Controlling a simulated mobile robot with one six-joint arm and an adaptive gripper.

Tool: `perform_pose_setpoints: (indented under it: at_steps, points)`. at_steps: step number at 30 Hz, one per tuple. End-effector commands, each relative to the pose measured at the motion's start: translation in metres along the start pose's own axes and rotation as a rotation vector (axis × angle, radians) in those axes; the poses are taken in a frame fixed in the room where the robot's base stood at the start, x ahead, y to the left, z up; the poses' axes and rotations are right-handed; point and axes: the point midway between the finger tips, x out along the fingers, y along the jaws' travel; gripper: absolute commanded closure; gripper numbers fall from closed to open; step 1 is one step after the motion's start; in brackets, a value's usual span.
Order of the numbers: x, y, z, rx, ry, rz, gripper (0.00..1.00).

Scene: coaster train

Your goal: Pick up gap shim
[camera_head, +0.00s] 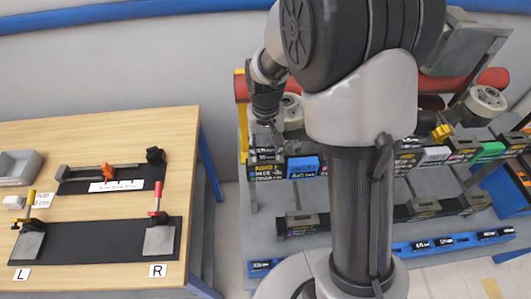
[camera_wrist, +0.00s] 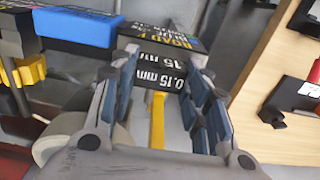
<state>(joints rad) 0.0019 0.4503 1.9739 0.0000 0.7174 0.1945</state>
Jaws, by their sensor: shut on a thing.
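The gap shim (camera_wrist: 160,75), a dark piece with white "0.15 mm" lettering, sits between the fingertips of my gripper (camera_wrist: 161,88) in the wrist view. The gripper's blue-padded fingers are shut on it from both sides. In the head view my gripper (camera_head: 268,138) points down at the left end of the rack, and a dark labelled piece (camera_head: 265,155) shows just under it. Whether the shim is clear of the rack cannot be told. A yellow strip (camera_wrist: 157,118) shows between the fingers, below the lettering.
A blue block (camera_head: 303,167) stands just right of the gripper on the rack, with more labelled blocks along it. A red cylinder (camera_head: 492,78) lies behind. At left, a wooden table (camera_head: 110,130) holds a black plate (camera_head: 95,238) with L and R clamps.

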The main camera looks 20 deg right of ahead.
Motion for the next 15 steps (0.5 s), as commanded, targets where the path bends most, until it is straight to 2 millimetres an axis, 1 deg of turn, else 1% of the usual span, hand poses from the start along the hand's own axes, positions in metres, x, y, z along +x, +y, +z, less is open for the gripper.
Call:
perform_pose_setpoints:
  at_steps: [10, 13, 15]
  points:
    - [-0.003, 0.000, 0.000, 0.000, 0.001, 0.000, 0.82]
    - [-0.011, 0.000, -0.001, 0.000, 0.001, 0.000, 0.82]
    - [-0.019, 0.000, -0.001, 0.000, 0.004, -0.001, 0.82]
